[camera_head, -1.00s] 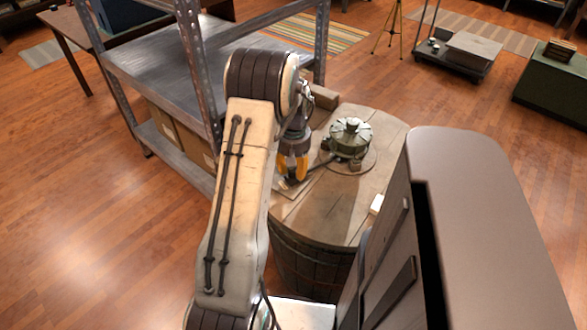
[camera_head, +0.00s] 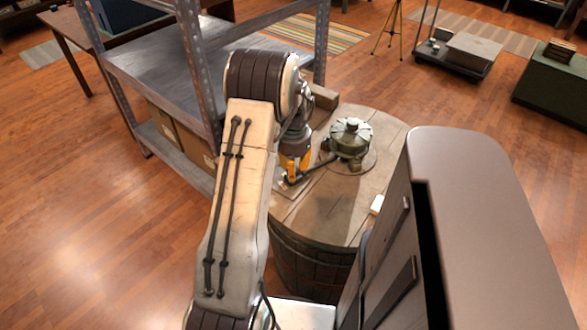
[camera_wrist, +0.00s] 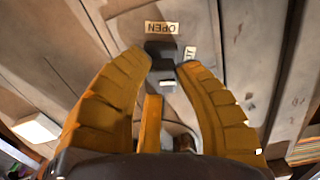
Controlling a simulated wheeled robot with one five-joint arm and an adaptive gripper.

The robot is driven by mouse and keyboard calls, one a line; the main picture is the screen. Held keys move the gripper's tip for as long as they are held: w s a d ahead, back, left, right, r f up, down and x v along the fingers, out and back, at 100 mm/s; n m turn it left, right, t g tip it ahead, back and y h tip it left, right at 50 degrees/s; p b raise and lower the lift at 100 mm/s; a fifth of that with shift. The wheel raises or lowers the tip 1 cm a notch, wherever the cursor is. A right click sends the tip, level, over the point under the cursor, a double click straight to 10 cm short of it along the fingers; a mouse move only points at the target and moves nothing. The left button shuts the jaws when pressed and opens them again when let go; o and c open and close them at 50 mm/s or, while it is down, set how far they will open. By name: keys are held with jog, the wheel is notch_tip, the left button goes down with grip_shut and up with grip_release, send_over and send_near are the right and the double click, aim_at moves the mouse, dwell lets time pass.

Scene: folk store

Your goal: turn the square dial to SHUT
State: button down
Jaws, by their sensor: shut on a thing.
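The dial shows in the wrist view as a dark blocky knob (camera_wrist: 160,48) on a pale plate. A label reading OPEN (camera_wrist: 160,27) lies just beyond it. A second label (camera_wrist: 190,53), partly hidden with only its last letters showing, is at its right. My gripper (camera_wrist: 168,66) has its yellow fingers closed in on the knob from both sides. In the head view my gripper (camera_head: 294,170) points down at the barrel top, left of a green ribbed fitting (camera_head: 350,138). The knob there is mostly hidden by the fingers.
The fitting and the plate sit on a wooden barrel (camera_head: 312,225). A dark rod runs between the fitting and my fingertips. A metal shelf (camera_head: 180,65) stands close on the left. A small white block (camera_head: 377,205) lies at the barrel's right edge.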

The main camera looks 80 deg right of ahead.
jog(key=shift+f+m, duration=0.1)
jog(key=shift+m, duration=0.5)
jog(key=c, duration=0.9)
grip_release()
jog(key=shift+o, duration=0.2)
notch_tip(320, 180, up, 12)
dwell(0.8)
